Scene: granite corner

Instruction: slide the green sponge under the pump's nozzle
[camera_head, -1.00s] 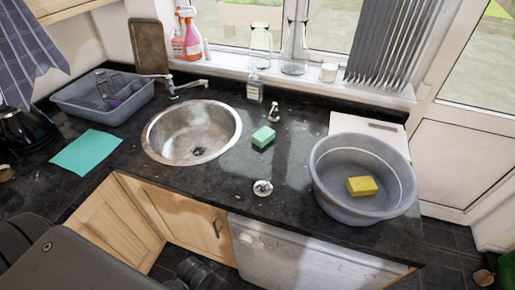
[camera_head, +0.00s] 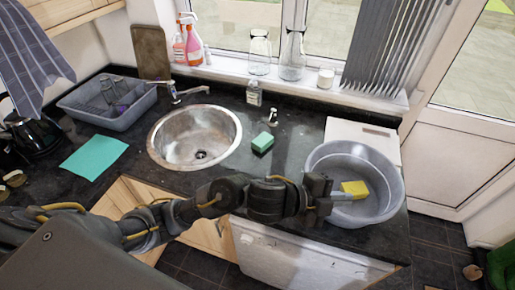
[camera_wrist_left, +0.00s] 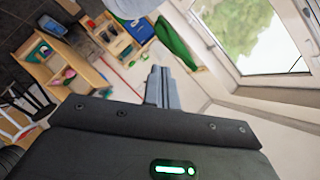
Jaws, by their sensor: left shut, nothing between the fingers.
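The green sponge (camera_head: 262,143) lies on the dark counter right of the round sink. Behind it stands a small chrome pump (camera_head: 272,117) with a short nozzle, and further back a clear pump bottle (camera_head: 254,93). The sponge is in front of both, apart from them. My left gripper (camera_head: 335,196) is shut and empty, reaching over the front of the counter to the grey basin at right, well away from the green sponge. Its closed fingers also show in the left wrist view (camera_wrist_left: 162,88). My right gripper is not seen.
The grey basin (camera_head: 325,165) holds a yellow sponge (camera_head: 355,189) near my fingertips. The metal sink (camera_head: 190,150), faucet (camera_head: 185,92), dish tub (camera_head: 75,108) and teal cloth (camera_head: 95,157) are at left. Glass bottles (camera_head: 292,55) stand on the sill.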

